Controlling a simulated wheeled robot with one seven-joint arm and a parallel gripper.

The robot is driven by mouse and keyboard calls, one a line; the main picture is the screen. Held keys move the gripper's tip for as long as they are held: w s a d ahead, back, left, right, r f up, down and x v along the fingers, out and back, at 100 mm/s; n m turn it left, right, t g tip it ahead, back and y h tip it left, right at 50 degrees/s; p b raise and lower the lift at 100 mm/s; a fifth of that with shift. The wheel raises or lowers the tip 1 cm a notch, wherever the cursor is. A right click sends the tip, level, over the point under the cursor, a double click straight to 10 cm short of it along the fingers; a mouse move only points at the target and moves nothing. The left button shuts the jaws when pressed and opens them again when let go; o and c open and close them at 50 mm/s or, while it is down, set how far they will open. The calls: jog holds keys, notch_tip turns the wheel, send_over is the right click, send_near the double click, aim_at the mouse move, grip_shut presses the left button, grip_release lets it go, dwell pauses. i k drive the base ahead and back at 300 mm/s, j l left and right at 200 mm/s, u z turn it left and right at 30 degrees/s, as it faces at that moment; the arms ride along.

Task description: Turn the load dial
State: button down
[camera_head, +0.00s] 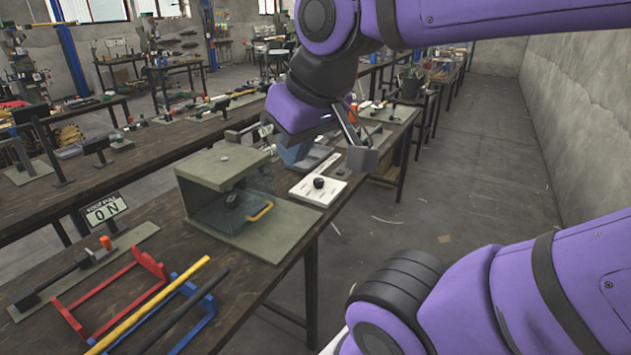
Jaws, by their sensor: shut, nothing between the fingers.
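A small black round knob (319,183), which looks like the load dial, stands on a white panel (303,193) with dark markings. The panel lies at the right edge of the workbench, just right of the grey-green press box. My gripper (362,158) hangs in the air above and to the right of the knob, apart from it. Its grey fingers look closed and empty. The knob is in plain view; its markings are too small to read.
The grey-green press box (222,167) has a clear guard and a yellow handle (261,212). Red (110,290) and blue (205,312) frames and yellow and black bars lie in front. More tool-covered benches stand behind. Floor (440,190) on the right is mostly clear, beside a grey wall.

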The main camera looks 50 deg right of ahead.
aim_at(318, 183)
jog(key=k+l+z, duration=0.1)
jog(key=z, duration=0.95)
